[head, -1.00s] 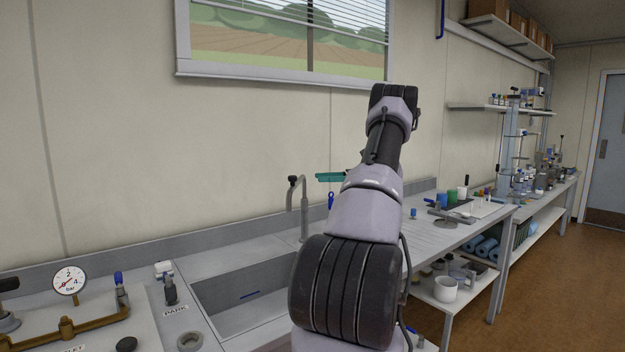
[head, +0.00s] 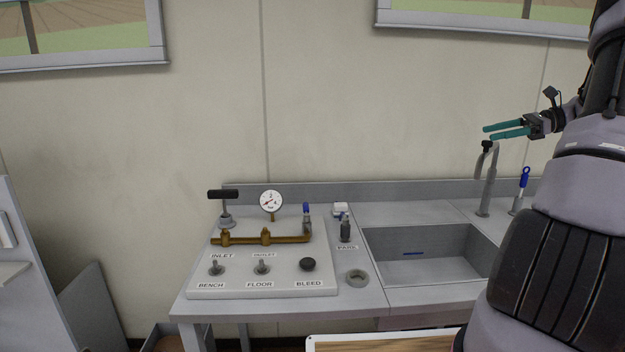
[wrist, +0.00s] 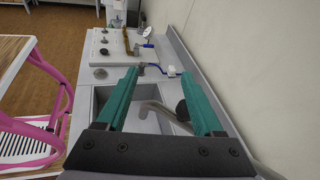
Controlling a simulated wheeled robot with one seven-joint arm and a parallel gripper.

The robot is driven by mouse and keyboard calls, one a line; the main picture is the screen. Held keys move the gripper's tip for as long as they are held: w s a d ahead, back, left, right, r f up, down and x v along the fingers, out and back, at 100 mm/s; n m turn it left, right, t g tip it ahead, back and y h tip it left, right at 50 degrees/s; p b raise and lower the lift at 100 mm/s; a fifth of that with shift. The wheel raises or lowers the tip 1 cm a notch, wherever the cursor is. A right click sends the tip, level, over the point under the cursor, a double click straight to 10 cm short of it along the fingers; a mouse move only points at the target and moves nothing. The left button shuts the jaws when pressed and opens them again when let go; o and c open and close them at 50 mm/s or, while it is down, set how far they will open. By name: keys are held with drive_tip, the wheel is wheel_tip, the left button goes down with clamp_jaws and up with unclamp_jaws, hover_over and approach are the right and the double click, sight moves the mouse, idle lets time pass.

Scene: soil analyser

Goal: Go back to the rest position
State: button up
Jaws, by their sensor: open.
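My gripper (head: 508,130) has teal fingers and is at the right of the head view, in front of the wall, at about the height of the top of the sink tap (head: 488,180). The fingers are apart with nothing between them. In the wrist view my gripper (wrist: 162,100) is above the sink (wrist: 150,118), and the tap (wrist: 165,112) shows below and between the fingers. My arm fills the right side of the head view.
The sink (head: 430,252) is set in a grey bench. Left of it is a panel (head: 262,285) with a gauge (head: 270,201), brass pipe and valves. A blue-handled brush (head: 523,190) stands right of the tap.

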drive_tip(key=s+a+r+n+g+h, duration=0.1)
drive_tip(key=s+a+r+n+h, duration=0.2)
drive_tip(key=a, duration=0.4)
drive_tip(key=s+a+r+n+g+h, duration=0.1)
drive_tip(key=s+a+n+h, duration=0.1)
drive_tip(key=s+a, duration=0.35)
drive_tip(key=s+a+r+n+g+h, duration=0.1)
drive_tip(key=s+a+r+n+h, duration=0.15)
drive_tip(key=a, duration=0.55)
drive_tip(key=s+a+n+t+h, duration=0.2)
drive_tip(key=s+a+n+t, duration=0.1)
drive_tip(key=s, duration=0.4)
drive_tip(key=s+a+n+t+h, duration=0.2)
drive_tip(key=s+a+n+t, duration=0.1)
drive_tip(key=s, duration=0.5)
drive_tip(key=shift+a+r+n, duration=0.4)
drive_tip(key=shift+a+n, duration=0.45)
drive_tip(key=shift+n, duration=0.2)
drive_tip(key=shift+w+h, duration=0.1)
drive_tip(key=shift+h, duration=0.15)
